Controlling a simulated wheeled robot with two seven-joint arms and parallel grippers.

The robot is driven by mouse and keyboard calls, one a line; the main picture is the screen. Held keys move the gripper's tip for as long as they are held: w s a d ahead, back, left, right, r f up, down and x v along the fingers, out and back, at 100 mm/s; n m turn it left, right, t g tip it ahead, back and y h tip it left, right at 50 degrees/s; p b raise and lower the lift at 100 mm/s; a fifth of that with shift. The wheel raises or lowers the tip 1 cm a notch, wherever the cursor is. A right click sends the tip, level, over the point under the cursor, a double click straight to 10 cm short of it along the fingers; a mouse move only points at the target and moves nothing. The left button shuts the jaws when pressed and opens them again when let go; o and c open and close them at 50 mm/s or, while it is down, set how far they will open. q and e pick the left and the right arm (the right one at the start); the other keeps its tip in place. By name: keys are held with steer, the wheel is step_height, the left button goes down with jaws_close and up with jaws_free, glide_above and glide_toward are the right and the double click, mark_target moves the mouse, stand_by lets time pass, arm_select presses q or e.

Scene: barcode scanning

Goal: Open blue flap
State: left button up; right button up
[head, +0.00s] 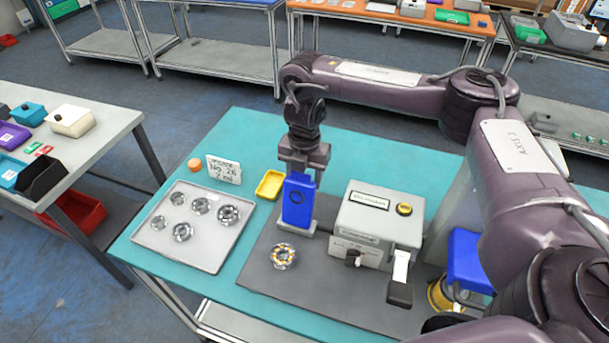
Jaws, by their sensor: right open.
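The blue flap (298,203) stands upright on a small grey base, left of a grey box-shaped machine (378,220). It has a dark ring mark on its face. My right gripper (304,170) points down just behind the flap's top edge. Its fingertips are hidden by the flap, so I cannot tell if they touch it. I see nothing held in the right gripper, which is open. My left gripper is out of view.
A bearing (284,256) lies on the dark mat (262,300) in front of the flap. A tray (201,254) with several bearings, a yellow dish (269,185) and a handwritten card (223,172) sit to the left. A blue object (466,262) stands right, partly behind my arm.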

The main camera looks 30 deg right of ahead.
step_height(320, 180, up, 8)
steer(key=shift+f+p, duration=0.1)
steer(key=shift+p, duration=0.3)
stand_by(0.5)
